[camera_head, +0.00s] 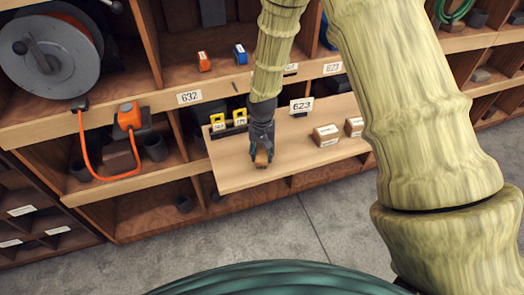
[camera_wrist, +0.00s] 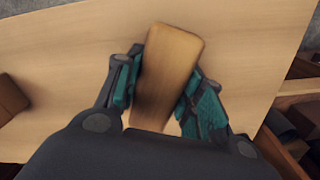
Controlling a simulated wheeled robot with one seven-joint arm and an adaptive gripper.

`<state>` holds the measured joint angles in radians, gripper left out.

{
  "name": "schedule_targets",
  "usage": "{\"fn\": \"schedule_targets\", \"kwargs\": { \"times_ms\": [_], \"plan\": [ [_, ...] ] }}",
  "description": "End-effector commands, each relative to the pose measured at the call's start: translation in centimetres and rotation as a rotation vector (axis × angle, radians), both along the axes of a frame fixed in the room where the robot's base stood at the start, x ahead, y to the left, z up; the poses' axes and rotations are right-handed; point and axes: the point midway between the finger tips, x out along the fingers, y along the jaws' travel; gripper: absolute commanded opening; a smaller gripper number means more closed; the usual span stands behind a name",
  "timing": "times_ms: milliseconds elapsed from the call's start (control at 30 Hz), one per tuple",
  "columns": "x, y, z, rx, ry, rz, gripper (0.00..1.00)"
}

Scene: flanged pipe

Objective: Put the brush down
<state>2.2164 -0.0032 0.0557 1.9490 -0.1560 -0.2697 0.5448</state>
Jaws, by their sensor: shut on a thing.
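My gripper (camera_head: 261,142) is over the pale wooden shelf board (camera_head: 228,178), close to its front edge. In the wrist view my gripper (camera_wrist: 166,75) has its two teal fingers on either side of a tan wooden block, which I take for the brush (camera_wrist: 172,50), and is shut on it. The brush also shows at the gripper's tip in the head view (camera_head: 262,159). No bristles show. I cannot tell whether the brush touches the board.
Two small tan boxes (camera_head: 326,135) (camera_head: 354,127) stand on the board to the right. Yellow-tagged items (camera_head: 217,123) are at its back left. An orange device (camera_head: 129,117) with a cable is left. Bare board lies around the gripper.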

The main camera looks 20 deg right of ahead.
Motion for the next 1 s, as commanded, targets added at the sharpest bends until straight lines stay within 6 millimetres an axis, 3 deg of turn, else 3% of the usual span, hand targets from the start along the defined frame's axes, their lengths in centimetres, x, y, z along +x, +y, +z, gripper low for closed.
{"fn": "schedule_targets", "kwargs": {
  "times_ms": [433, 467, 567, 1000],
  "plan": [
    [-0.03, 0.01, -0.66, 0.0, 0.0, 0.0, 0.05],
    [-0.02, 0.01, -0.61, 0.0, 0.0, 0.0, 0.42],
    [-0.03, 0.01, -0.59, 0.0, 0.0, 0.0, 0.6],
    [0.02, 0.02, -0.12, 0.0, -0.001, 0.0, 0.6]
  ]
}}
